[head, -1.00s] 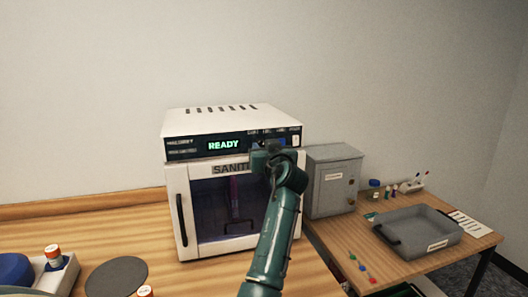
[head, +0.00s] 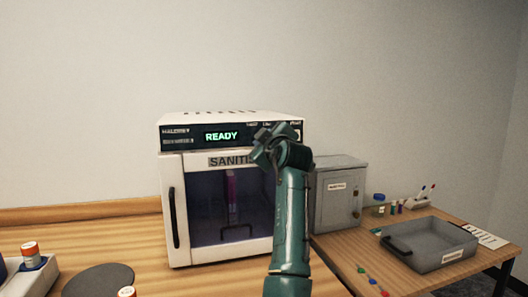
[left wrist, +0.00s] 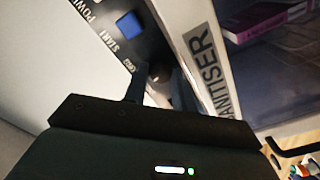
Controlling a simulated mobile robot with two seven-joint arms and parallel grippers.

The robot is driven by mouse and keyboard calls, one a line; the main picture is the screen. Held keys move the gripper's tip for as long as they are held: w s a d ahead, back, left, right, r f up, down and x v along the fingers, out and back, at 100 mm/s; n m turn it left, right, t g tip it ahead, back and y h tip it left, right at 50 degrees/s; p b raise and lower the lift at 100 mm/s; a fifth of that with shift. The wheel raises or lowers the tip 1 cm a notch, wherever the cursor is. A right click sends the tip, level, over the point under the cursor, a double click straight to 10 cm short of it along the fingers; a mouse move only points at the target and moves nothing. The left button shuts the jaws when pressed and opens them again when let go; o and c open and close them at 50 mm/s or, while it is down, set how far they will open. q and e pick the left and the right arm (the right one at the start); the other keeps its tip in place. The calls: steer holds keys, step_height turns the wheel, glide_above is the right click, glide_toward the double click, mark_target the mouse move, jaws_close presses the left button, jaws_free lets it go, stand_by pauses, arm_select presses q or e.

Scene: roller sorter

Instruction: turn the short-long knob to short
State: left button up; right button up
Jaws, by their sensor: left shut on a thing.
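The white sanitiser (head: 166,215) stands on the wooden counter with its dark control panel (head: 180,135) along the top front. My left gripper (head: 264,143) is at the right part of this panel, its wrist rolled to a slant, and it hides the knob in the head view. In the left wrist view, the dark knob (left wrist: 160,74) shows between the fingers (left wrist: 157,92), beside small white lettering, and the gripper is shut on it. The knob's pointer direction cannot be made out. My right gripper is not in view.
A blue button (left wrist: 130,25) marked START is close to the knob. The sanitiser's door (head: 222,256) is shut, with a purple item behind the glass. A grey cabinet (head: 338,205) and a grey tray (head: 440,262) stand to the right.

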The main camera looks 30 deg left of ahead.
arm_select(q)
steer(key=shift+n+b, duration=0.6)
steer(key=shift+n, duration=0.6)
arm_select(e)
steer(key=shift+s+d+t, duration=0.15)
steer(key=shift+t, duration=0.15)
arm_select(q)
steer(key=o, duration=1)
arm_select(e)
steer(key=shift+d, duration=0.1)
arm_select(q)
steer(key=shift+f, duration=0.15)
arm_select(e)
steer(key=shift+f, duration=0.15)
